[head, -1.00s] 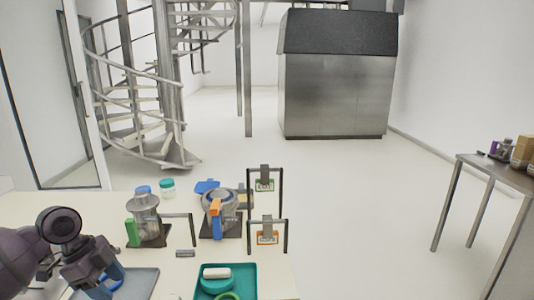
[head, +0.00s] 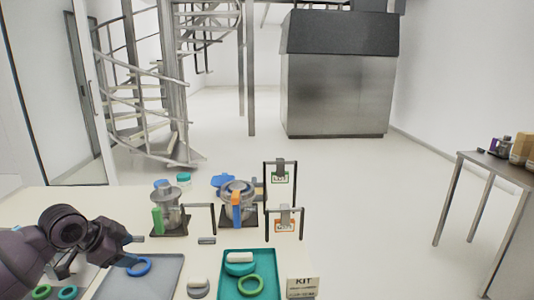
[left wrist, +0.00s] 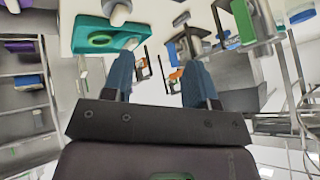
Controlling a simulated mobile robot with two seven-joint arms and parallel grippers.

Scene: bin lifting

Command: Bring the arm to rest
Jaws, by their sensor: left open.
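My left arm comes in from the left in the head view, with its dark gripper (head: 122,248) above the left part of the table (head: 30,205). In the left wrist view the two blue fingers of the left gripper (left wrist: 158,78) stand apart with nothing held between them. A blue ring (head: 138,267) lies on the grey tray (head: 150,285) just below and beside the gripper in the head view. My right gripper does not show.
A teal tray (head: 272,288) holds a green ring (head: 250,286) and a white-topped piece. A side table (head: 500,167) is at right. The floor between is clear.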

